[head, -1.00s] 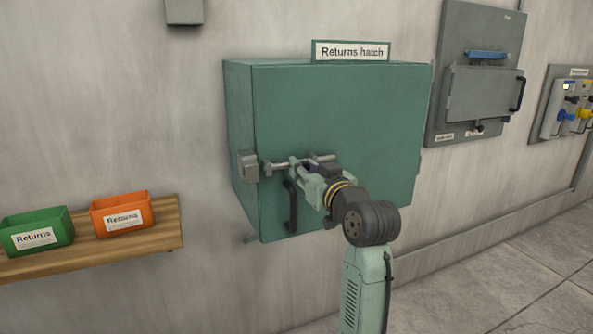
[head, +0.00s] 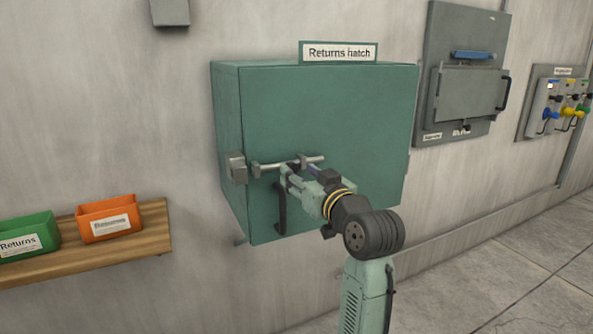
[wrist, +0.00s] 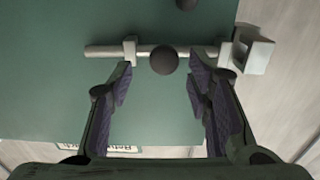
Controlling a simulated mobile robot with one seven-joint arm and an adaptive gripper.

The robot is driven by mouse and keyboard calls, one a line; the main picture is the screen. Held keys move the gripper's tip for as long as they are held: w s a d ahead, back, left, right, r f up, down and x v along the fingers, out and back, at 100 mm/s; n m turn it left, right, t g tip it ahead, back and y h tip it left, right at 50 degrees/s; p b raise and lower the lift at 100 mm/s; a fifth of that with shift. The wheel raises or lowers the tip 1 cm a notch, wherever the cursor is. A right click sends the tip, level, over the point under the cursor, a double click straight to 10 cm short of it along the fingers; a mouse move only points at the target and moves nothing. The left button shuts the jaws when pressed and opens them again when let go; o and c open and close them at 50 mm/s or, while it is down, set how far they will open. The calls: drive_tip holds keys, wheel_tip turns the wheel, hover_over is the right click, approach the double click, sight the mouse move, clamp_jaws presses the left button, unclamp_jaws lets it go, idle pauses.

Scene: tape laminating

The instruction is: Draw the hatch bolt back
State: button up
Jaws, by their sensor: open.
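The Returns hatch (head: 330,110) is a green box door on the wall, closed. Its bolt (head: 270,167) is a grey horizontal rod low on the left of the door; it also shows in the wrist view (wrist: 108,51), with a dark round knob (wrist: 164,60). A grey keeper block (head: 237,168) sits at the hatch's left edge, at right in the wrist view (wrist: 257,53). My gripper (head: 292,174) is open in front of the bolt. In the wrist view its fingers (wrist: 160,88) stand on either side of the knob, with gaps. The head view hides the knob.
A dark vertical handle (head: 281,210) hangs on the door just below the bolt. A wooden shelf (head: 150,242) with a green bin (head: 28,236) and an orange bin (head: 108,218) is at left. A grey wall panel (head: 465,90) and a valve board (head: 553,103) are at right.

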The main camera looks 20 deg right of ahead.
drive_tip(key=s, duration=0.9)
drive_tip(key=shift+d, duration=0.15)
